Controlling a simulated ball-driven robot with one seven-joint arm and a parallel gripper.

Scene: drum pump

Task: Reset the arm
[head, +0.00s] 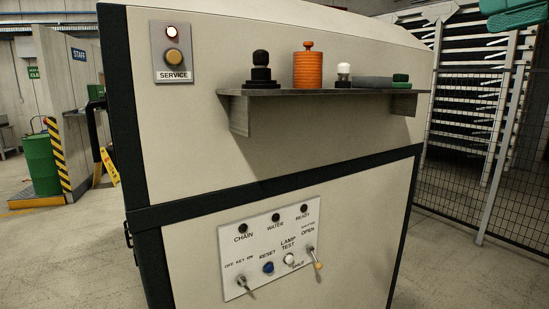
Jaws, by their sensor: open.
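A large beige machine cabinet (190,130) with dark edges fills the middle of the head view. On its lower front is a tilted white control panel (262,255). The panel carries a blue RESET button (268,267), a white LAMP TEST button (289,259), a key switch (246,284) at the left and a lever switch (315,257) at the right. Its CHAIN, WATER and READY lamps (276,217) look dark. A SERVICE plate (172,52) higher up has a lit reddish-white lamp (171,31) above an amber button (173,57).
A grey shelf (240,106) juts from the cabinet, holding a black knobbed piece (261,72), an orange ribbed cylinder (307,68) and smaller parts. A mesh fence (470,130) stands at right. A green drum (42,165) stands far left. Open floor shows on both sides.

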